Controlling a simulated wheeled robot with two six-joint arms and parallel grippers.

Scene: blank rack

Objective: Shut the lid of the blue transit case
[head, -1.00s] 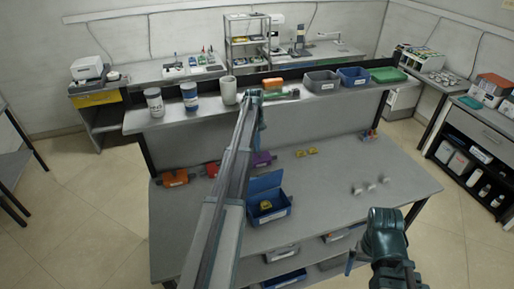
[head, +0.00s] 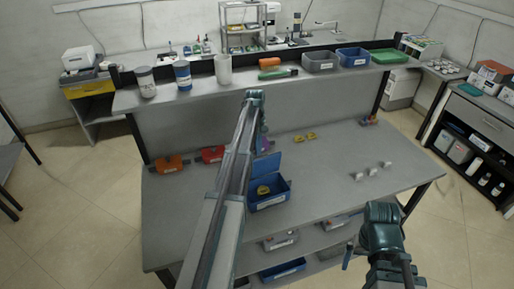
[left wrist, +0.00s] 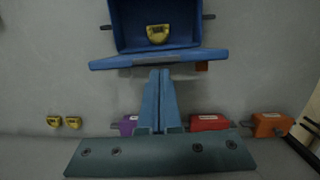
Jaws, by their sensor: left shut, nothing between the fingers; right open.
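The blue transit case (head: 270,202) stands on the table with a yellow item (head: 263,190) inside. Its lid (head: 264,166) is open and raised at the far side. In the left wrist view the case (left wrist: 125,30) is at the top and the lid (left wrist: 110,63) shows nearly edge-on. My left gripper (left wrist: 160,72) is shut and empty, fingertips just behind the lid; I cannot tell whether they touch it. In the head view the left arm hides most of that gripper. My right gripper (head: 380,262) is open at the lower right, away from the case.
Orange (head: 168,165), red (head: 212,154) and purple (left wrist: 127,125) blocks lie left of and behind the case. Small yellow pieces (head: 305,137) and grey pieces (head: 373,170) lie to the right. A raised shelf (head: 205,91) with jars and bins runs behind. The table's front right is clear.

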